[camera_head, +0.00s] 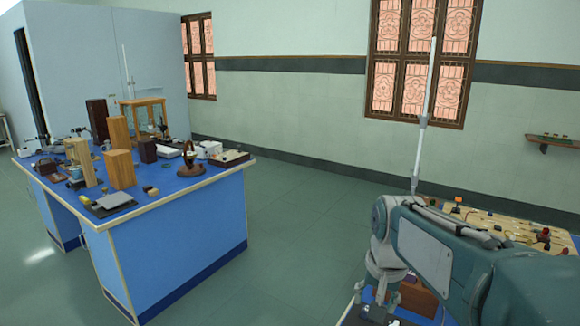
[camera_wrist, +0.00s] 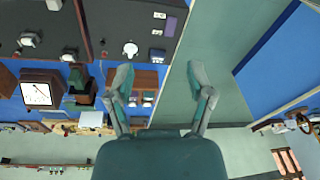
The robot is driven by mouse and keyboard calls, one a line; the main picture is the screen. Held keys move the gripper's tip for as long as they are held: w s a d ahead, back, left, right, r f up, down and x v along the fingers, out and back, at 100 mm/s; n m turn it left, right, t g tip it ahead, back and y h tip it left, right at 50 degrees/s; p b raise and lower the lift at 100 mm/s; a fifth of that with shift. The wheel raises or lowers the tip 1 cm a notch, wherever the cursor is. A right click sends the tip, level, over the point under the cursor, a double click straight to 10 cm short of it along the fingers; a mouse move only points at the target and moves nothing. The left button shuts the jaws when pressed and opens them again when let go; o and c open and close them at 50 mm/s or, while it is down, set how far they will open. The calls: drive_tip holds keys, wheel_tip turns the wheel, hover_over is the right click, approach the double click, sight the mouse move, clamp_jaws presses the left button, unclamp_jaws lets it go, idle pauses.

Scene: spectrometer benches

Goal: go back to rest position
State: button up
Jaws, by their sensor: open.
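My gripper (camera_wrist: 161,78) is open and empty in the wrist view, its two fingers spread well apart. Nothing is between the fingertips; a dark board and the bench edge show behind them. In the head view my arm reaches in from the lower right, and my gripper (camera_head: 376,300) points down over a bench, partly hidden by the arm and the picture's lower edge.
A blue bench (camera_head: 175,235) crowded with wooden blocks and instruments stands at the left. Green floor (camera_head: 290,235) lies open between it and the right-hand bench. A wooden board (camera_head: 480,222) with small parts lies behind my arm. A square clock (camera_wrist: 38,92) shows in the wrist view.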

drive_tip(key=s+f+n+t, duration=0.1)
drive_tip(key=s+n+t, duration=0.2)
drive_tip(key=s, duration=1.4)
drive_tip(key=shift+a+n+t, duration=0.15)
drive_tip(key=shift+n+t, duration=0.25)
drive_tip(key=shift+n, duration=0.1)
